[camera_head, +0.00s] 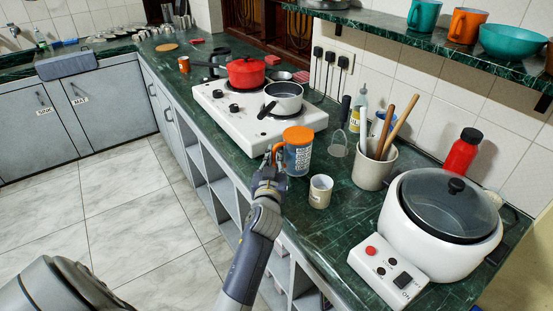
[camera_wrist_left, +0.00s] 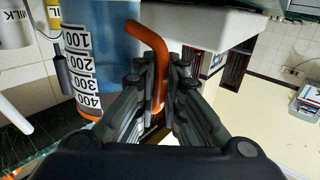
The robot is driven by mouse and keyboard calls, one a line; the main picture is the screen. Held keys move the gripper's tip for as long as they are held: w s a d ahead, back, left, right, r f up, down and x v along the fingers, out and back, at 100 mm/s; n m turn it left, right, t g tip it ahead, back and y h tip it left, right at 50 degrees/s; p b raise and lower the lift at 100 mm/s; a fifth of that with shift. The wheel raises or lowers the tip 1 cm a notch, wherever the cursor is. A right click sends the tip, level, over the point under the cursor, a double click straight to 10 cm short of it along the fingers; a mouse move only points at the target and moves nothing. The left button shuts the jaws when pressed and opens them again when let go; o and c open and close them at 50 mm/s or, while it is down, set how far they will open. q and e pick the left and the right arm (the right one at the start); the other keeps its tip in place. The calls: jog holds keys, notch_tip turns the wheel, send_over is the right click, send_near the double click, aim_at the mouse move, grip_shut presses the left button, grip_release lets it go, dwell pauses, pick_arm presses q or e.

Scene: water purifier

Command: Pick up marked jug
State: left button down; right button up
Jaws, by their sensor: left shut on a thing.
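The marked jug (camera_head: 298,158) is clear with an orange lid and an orange handle, and stands upright at the counter's front edge in the head view. In the left wrist view the jug (camera_wrist_left: 95,60) shows black number marks from 100 to 400, and its orange handle (camera_wrist_left: 158,75) runs between my fingers. My left gripper (camera_head: 270,172) is shut on the handle; it also shows in the left wrist view (camera_wrist_left: 157,100). I cannot tell whether the jug's base touches the counter. My right gripper is not in view.
A white cup (camera_head: 320,192) stands just right of the jug. A white stove (camera_head: 240,110) with a red pot (camera_head: 246,73) and a white pan (camera_head: 284,98) is behind it. A utensil holder (camera_head: 372,170) and a white cooker (camera_head: 437,228) stand to the right on the green counter (camera_head: 325,225).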

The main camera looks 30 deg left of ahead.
pick_arm(q)
jog(key=s+a+r, duration=0.4)
jog(key=s+a, duration=0.6)
jog(key=a, duration=0.2)
jog(key=shift+s, duration=0.15)
jog(key=shift+f, duration=0.1)
